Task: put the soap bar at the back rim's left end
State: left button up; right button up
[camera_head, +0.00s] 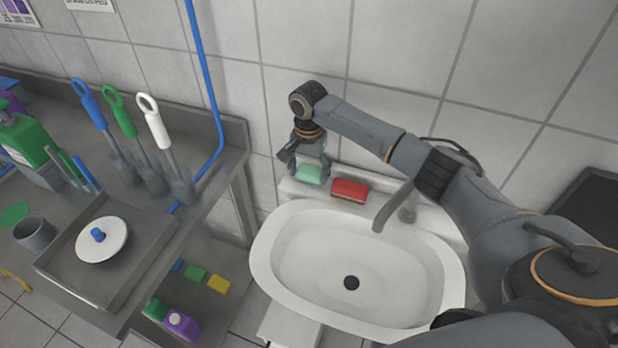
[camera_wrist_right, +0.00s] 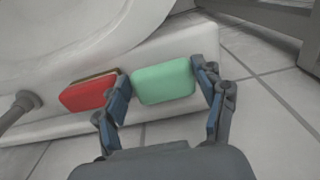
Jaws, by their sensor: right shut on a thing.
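The mint-green soap bar (camera_head: 309,174) is at the left end of the back rim (camera_head: 390,205) of the white sink (camera_head: 290,255). My right gripper (camera_head: 312,168) points down over that end and is shut on the bar. In the right wrist view the soap bar (camera_wrist_right: 163,82) sits between the two fingers of my right gripper (camera_wrist_right: 163,88). It appears at or just above the rim; I cannot tell whether it touches it. My left gripper is not in view.
A red sponge (camera_head: 349,190) with a tan layer lies on the rim just right of the soap, close to one finger. A grey faucet (camera_head: 393,207) stands further right. A steel bench (camera_head: 215,165) with brushes is at left. The tiled wall is close behind.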

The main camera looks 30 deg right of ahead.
aim_at(309, 174)
notch_tip(309, 174, down, 2)
jog(key=shift+f+p, duration=0.15)
jog(key=shift+p, duration=0.35)
jog(key=shift+f, duration=0.4)
jog(key=shift+f, duration=0.1)
jog(key=o, duration=0.9)
notch_tip(309, 174, up, 12)
jog(key=shift+r+b, duration=0.15)
jog(key=shift+b, duration=1.05)
